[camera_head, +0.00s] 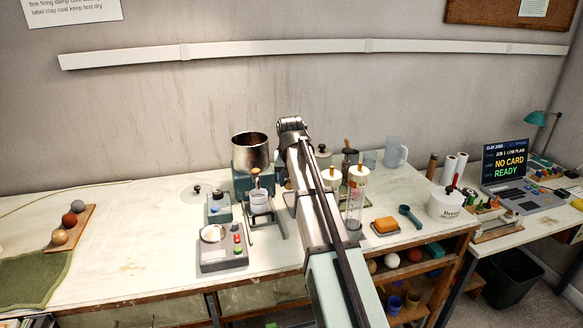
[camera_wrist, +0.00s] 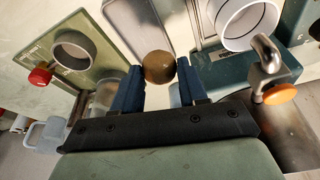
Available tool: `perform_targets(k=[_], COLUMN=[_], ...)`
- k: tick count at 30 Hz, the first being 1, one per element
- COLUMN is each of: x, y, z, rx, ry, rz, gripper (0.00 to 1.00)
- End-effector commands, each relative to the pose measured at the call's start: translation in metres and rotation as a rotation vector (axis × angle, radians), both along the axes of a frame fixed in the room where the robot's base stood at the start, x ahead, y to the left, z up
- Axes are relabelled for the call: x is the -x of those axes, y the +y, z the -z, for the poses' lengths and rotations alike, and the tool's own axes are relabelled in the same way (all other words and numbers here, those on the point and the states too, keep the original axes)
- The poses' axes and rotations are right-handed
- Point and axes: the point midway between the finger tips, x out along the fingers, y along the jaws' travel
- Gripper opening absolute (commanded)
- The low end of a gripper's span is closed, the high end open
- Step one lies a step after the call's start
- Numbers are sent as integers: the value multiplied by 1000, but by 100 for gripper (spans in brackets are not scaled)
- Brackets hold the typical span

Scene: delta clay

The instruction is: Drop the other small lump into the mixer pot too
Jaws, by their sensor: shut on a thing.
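My gripper (camera_wrist: 160,78) shows in the wrist view with its two dark blue fingers closed on a small round brown lump (camera_wrist: 159,65). The lump sits between the fingertips, clear of the surfaces below. In the head view my arm reaches over the bench, and its end hides the fingers and the lump. The steel pot (camera_head: 251,152), which looks like the mixer pot, stands open-topped on a teal base just left of my arm's end. Its inside is dark and its contents cannot be seen.
A white cup (camera_head: 259,201) stands below the pot's outlet; a white round vessel (camera_wrist: 245,24) shows in the wrist view. A grey scale (camera_head: 222,248) sits in front. Lidded jars (camera_head: 330,177) and a glass cylinder (camera_head: 355,208) stand right of my arm. A wooden board (camera_head: 76,228) holds balls at left.

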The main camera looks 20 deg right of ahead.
Motion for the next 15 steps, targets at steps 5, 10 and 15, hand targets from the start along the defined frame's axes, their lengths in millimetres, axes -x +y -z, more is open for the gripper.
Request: perform_targets(k=[5, 10, 15], x=[73, 117, 143], y=[19, 32, 39], z=[27, 43, 52], rx=[1, 2, 2], ry=[0, 0, 0], rz=[-160, -193, -200], gripper=[12, 12, 12])
